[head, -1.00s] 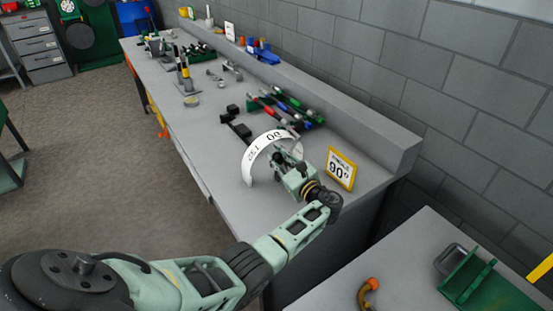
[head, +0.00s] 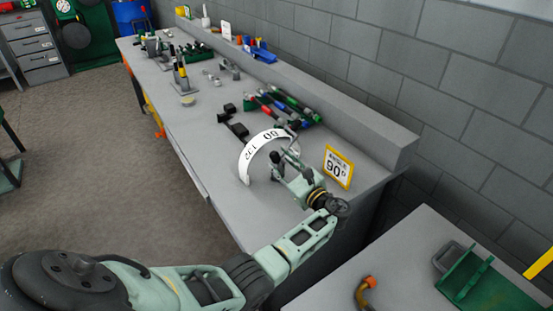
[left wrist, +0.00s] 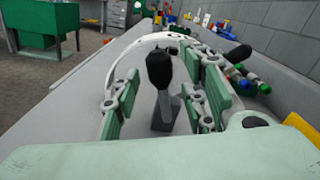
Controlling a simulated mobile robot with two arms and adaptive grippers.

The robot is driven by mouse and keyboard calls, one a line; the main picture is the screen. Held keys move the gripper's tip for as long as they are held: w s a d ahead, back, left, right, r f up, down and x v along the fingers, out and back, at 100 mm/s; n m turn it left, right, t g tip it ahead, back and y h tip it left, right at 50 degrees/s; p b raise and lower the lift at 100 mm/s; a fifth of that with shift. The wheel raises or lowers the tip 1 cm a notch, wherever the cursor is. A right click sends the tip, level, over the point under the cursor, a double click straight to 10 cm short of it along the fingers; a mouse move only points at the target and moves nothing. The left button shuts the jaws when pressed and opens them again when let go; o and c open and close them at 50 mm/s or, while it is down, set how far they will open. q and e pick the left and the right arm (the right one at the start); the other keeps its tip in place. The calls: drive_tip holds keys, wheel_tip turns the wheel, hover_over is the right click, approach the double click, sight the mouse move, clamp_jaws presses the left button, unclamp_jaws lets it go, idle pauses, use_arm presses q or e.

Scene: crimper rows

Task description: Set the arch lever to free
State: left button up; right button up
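The arch (head: 250,150) is a white curved band with black numbers, standing on the near end of the grey bench; it also shows in the left wrist view (left wrist: 120,60). A lever with a black knob (left wrist: 160,70) stands upright on a grey shaft under the arch. My left gripper (head: 285,163) is at the near side of the arch. In the left wrist view its green fingers (left wrist: 165,95) are spread wide, one on each side of the lever, with gaps visible between them and it. The right gripper is not in view.
A yellow-framed sign reading 90° (head: 338,167) stands right of my gripper. Behind the arch are a green rack of crimpers (head: 290,108) and black blocks (head: 240,131). A raised ledge (head: 345,115) runs along the wall side. Another bench (head: 400,265) is at lower right.

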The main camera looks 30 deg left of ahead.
use_arm(q)
drive_tip(key=v, duration=0.8)
drive_tip(key=shift+d, duration=0.25)
drive_tip(key=shift+s, duration=0.1)
